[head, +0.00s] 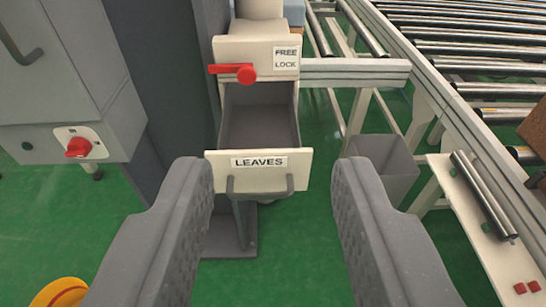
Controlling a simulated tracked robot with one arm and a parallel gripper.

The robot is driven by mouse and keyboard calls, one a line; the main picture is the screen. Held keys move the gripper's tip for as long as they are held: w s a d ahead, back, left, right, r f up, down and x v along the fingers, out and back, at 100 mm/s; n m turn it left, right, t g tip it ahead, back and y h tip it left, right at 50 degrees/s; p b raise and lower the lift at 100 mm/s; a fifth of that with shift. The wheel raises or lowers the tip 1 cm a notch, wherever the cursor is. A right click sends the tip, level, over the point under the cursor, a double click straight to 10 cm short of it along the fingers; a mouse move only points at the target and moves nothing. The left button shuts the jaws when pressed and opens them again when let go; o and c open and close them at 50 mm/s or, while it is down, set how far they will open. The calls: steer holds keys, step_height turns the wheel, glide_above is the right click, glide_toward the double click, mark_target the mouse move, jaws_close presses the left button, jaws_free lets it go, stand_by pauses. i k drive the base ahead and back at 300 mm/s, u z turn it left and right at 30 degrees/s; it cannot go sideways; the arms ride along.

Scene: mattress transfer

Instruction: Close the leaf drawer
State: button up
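The leaf drawer (258,158) has a cream front labelled "LEAVES" with a grey bar handle (260,194) below the label. It stands pulled out, and its grey inside (258,117) shows empty. Above and behind it is a cream panel (290,80) labelled "FREE LOCK" with a red lever (236,73) lying level, its end to the left. My gripper (272,180) is open, its two grey fingers spread to either side of the drawer front in the picture. Nothing is between the fingertips that they touch, as far as I can tell.
A grey cabinet with a red knob (78,147) stands at left. A grey bin (384,165) stands right of the drawer. A roller conveyor (470,50) and a cream shelf with loose rollers (480,195) fill the right. A yellow object (60,293) is at lower left. Green floor (285,270) is clear in front.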

mark_target(260, 134)
steer(key=z, duration=0.15)
steer(key=i, duration=0.35)
steer(key=u, duration=0.95)
steer(key=k, duration=1.55)
steer(key=z, duration=0.65)
steer(key=i, duration=1)
